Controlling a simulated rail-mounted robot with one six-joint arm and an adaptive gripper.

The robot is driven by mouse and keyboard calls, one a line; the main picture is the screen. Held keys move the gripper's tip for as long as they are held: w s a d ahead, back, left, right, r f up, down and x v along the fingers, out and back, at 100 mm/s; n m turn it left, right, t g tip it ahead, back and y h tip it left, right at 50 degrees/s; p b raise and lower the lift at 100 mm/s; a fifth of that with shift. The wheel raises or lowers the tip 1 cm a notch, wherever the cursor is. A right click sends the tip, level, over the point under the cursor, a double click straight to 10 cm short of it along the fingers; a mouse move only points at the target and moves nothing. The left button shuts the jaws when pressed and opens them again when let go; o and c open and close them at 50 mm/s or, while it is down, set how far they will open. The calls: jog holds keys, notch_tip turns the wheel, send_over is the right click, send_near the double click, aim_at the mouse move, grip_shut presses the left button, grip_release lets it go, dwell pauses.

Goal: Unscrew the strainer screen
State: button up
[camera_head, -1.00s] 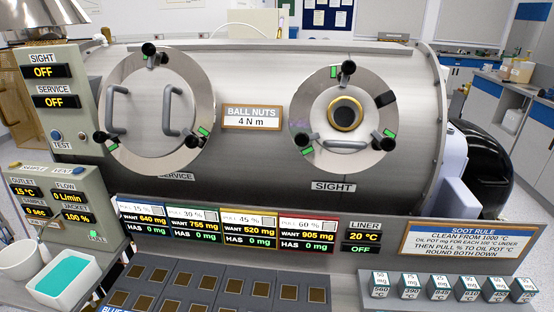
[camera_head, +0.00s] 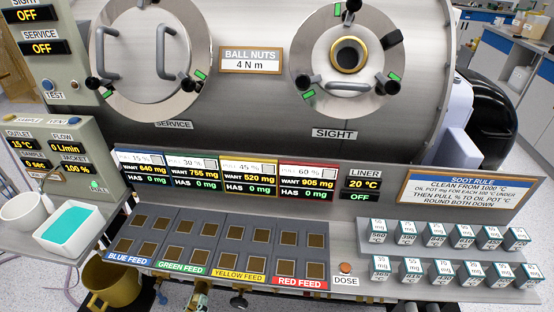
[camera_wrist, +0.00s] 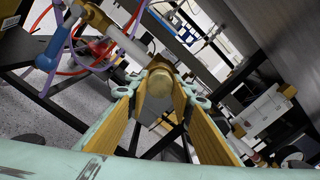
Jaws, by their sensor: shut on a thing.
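In the wrist view, my gripper (camera_wrist: 160,92) has its two yellow-padded fingers shut on a brass-coloured, round-ended piece (camera_wrist: 158,84). The piece sits between the fingertips, in line with a brass fitting (camera_wrist: 160,67) just beyond it. It appears to be the strainer screen's end, but its screen and thread are hidden. I cannot tell whether it is still joined to the fitting. My gripper is not in the head view.
In the head view, a brass bucket (camera_head: 112,282) stands below the bench, left of several valves.

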jog(key=shift+n+b, duration=0.65)
jog(key=shift+n, duration=2.35)
jog(key=o, duration=1.2)
jog(key=shift+s, duration=0.1)
jog(key=shift+s+a, duration=0.15)
jog(key=shift+s, duration=1)
jog(key=shift+m, duration=0.3)
